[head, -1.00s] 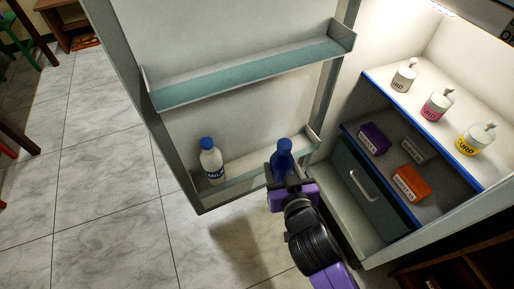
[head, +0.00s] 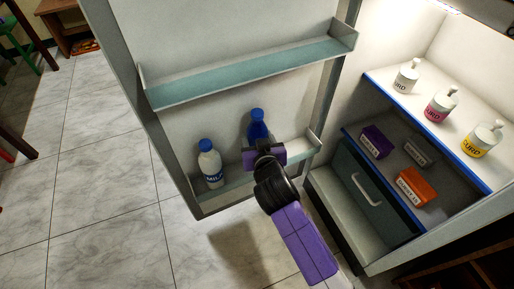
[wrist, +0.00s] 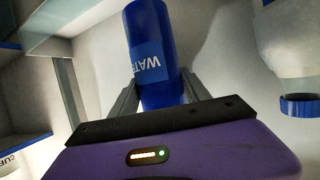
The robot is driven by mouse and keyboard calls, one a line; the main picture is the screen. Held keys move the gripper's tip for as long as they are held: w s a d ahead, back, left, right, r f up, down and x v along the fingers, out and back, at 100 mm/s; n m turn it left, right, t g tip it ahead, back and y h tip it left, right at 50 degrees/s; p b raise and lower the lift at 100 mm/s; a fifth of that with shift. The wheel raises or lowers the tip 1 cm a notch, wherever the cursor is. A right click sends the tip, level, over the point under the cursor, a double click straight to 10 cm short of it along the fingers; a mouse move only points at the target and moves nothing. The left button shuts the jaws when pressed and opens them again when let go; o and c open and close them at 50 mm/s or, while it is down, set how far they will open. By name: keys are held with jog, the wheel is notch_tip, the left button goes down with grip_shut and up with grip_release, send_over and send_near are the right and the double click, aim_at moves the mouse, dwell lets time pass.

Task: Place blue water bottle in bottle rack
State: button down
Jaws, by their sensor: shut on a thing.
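The blue water bottle (head: 258,124) is in my gripper (head: 264,152), over the lower door shelf, which is the bottle rack (head: 302,155). The bottle's cap and upper body show above my gripper; its lower part is hidden in the head view. In the wrist view, the bottle (wrist: 150,35) with its "WAT" label sits between both fingers (wrist: 160,95), which are shut on it. I cannot tell whether its base touches the shelf.
A white milk bottle (head: 209,165) with a blue cap stands on the same shelf, left of the water bottle. An upper door shelf (head: 250,75) is empty. The open fridge on the right holds pump bottles (head: 441,105), small boxes (head: 412,187) and a drawer (head: 372,195).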

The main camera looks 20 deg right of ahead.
notch_tip(320, 180, down, 4)
jog(key=shift+r+b, duration=0.1)
jog(key=shift+b, duration=0.55)
jog(key=shift+w+f, duration=0.2)
jog(key=shift+f, duration=0.1)
jog(key=shift+f, duration=0.1)
jog(key=c, duration=0.5)
grip_release()
jog(key=shift+f, duration=0.1)
jog(key=shift+s+r, duration=0.1)
jog(key=shift+r, duration=0.1)
jog(key=p+v, duration=0.2)
jog(key=v, duration=1)
